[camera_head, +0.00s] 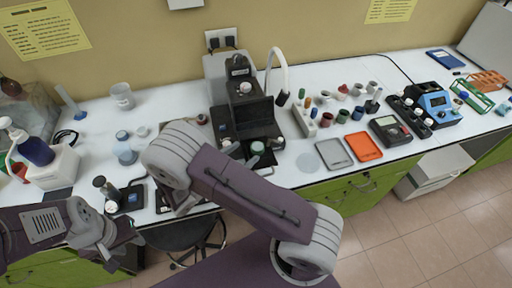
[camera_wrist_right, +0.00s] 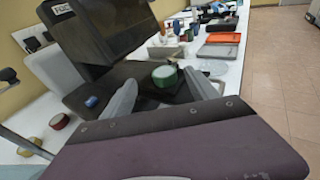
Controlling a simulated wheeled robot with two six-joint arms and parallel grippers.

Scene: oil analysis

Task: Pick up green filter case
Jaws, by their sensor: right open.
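The green filter case, a short round case with a green side and pale top (camera_wrist_right: 164,76), stands on a dark surface in the right wrist view. In the head view, a round green-rimmed case (camera_head: 257,148) stands at the front of the black instrument. My right gripper (camera_wrist_right: 163,84) is open; its two fingers lie either side of the case in the picture, and contact is not visible.
The black instrument (camera_wrist_right: 102,30) rises close beside the case. A small blue case (camera_wrist_right: 91,101) and a red-sided case (camera_wrist_right: 58,122) lie to the left. Grey and orange trays (camera_head: 363,146), meters and small bottles occupy the bench to the right.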

